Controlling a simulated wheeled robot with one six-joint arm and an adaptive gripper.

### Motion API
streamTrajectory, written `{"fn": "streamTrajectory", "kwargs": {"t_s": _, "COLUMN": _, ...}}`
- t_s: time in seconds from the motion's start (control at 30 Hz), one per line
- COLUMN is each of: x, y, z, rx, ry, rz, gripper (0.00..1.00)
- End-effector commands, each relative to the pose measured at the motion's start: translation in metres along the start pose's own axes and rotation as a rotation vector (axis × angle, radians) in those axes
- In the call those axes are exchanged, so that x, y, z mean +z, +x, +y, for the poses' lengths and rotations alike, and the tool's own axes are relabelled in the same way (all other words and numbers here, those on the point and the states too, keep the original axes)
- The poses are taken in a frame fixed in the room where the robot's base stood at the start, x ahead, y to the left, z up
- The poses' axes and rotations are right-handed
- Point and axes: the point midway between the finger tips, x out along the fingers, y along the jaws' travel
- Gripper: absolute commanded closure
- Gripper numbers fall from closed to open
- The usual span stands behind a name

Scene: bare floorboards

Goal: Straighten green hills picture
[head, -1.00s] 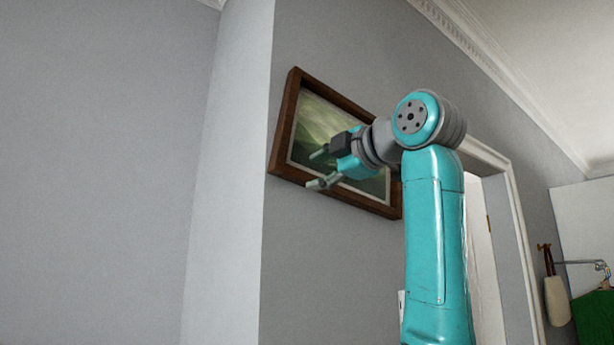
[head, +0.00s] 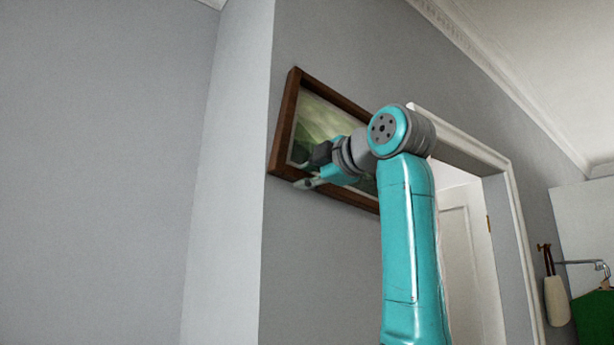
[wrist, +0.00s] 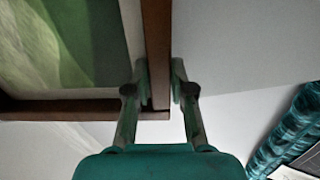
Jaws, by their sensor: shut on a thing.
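The green hills picture (head: 318,122) hangs on the grey wall in a dark brown wooden frame (head: 283,125). In the head view the frame's left side leans more than the wall corner beside it, so it looks tilted. My gripper (head: 301,176) is at the frame's lower left part. In the wrist view my gripper (wrist: 159,78) has one finger on each side of a frame bar (wrist: 157,38) near a corner, and it is shut on it. The green painted surface (wrist: 85,40) lies left of the bar. My arm hides the frame's right part in the head view.
A wall corner (head: 268,200) stands close left of the frame. A doorway with white trim (head: 515,215) is to the right. A hook rail with a hanging bag (head: 556,300) and green garment (head: 592,318) is at far right.

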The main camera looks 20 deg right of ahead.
Motion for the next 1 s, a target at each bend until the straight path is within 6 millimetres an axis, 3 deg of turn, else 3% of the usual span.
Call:
{"fn": "streamTrajectory", "kwargs": {"t_s": 0.33, "x": 0.019, "y": 0.0, "z": -0.017, "rx": -0.002, "ry": -0.142, "rz": -0.001, "gripper": 1.0}}
{"fn": "streamTrajectory", "kwargs": {"t_s": 0.67, "x": 0.021, "y": 0.0, "z": -0.018, "rx": -0.001, "ry": -0.161, "rz": 0.0, "gripper": 1.0}}
{"fn": "streamTrajectory", "kwargs": {"t_s": 0.7, "x": 0.021, "y": 0.0, "z": -0.018, "rx": -0.001, "ry": -0.161, "rz": 0.0, "gripper": 0.7}}
{"fn": "streamTrajectory", "kwargs": {"t_s": 0.77, "x": 0.021, "y": 0.0, "z": -0.018, "rx": -0.001, "ry": -0.161, "rz": 0.0, "gripper": 0.55}}
{"fn": "streamTrajectory", "kwargs": {"t_s": 1.0, "x": 0.021, "y": 0.0, "z": -0.018, "rx": -0.001, "ry": -0.16, "rz": 0.0, "gripper": 0.52}}
